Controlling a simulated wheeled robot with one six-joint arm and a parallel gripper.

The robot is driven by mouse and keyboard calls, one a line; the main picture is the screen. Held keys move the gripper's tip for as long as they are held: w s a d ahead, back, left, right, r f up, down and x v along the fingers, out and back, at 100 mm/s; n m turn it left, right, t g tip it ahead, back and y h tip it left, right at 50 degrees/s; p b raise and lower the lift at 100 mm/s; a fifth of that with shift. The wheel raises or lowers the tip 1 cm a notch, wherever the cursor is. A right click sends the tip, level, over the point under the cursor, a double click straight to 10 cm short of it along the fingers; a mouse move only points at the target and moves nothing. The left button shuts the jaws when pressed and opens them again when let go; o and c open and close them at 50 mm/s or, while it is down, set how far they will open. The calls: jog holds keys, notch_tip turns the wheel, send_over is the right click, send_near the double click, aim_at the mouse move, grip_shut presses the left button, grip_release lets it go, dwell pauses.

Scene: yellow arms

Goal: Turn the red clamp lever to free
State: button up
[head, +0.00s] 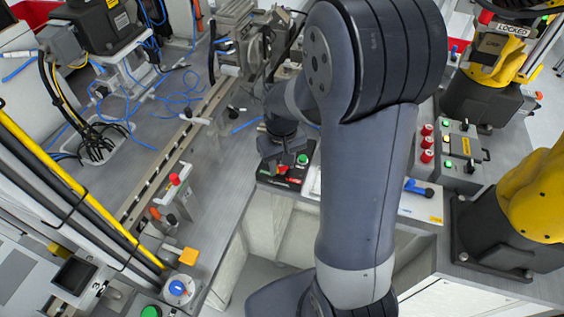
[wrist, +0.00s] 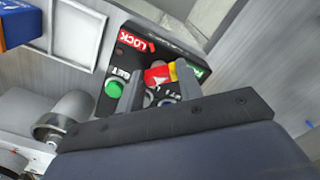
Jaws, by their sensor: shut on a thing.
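The red clamp lever (wrist: 156,76), with a yellow band at its right end, sits on a small black panel (wrist: 113,71). In the wrist view my gripper (wrist: 161,86) has one finger on each side of the lever and is shut on it. The lever's yellow end lies close to a green label (wrist: 200,73); a red LOCK label (wrist: 134,41) is at the panel's upper left. The fingers hide the lever's lower part. In the head view the panel (head: 268,178) is under my gripper (head: 278,158), and the lever is mostly hidden.
A green button (wrist: 114,88) is on the panel beside the left finger. A grey rounded knob (wrist: 71,110) stands at lower left. In the head view, a control box (head: 461,150) and yellow arms (head: 536,195) stand at the right, and a rail (head: 160,165) runs along the left.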

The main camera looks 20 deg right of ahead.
aim_at(282, 166)
jog(key=o, duration=1)
notch_tip(282, 166, up, 11)
jog(key=shift+f, duration=0.1)
notch_tip(282, 166, down, 11)
jog(key=shift+f, duration=0.1)
jog(key=shift+r+n, duration=0.2)
jog(key=shift+n, duration=0.7)
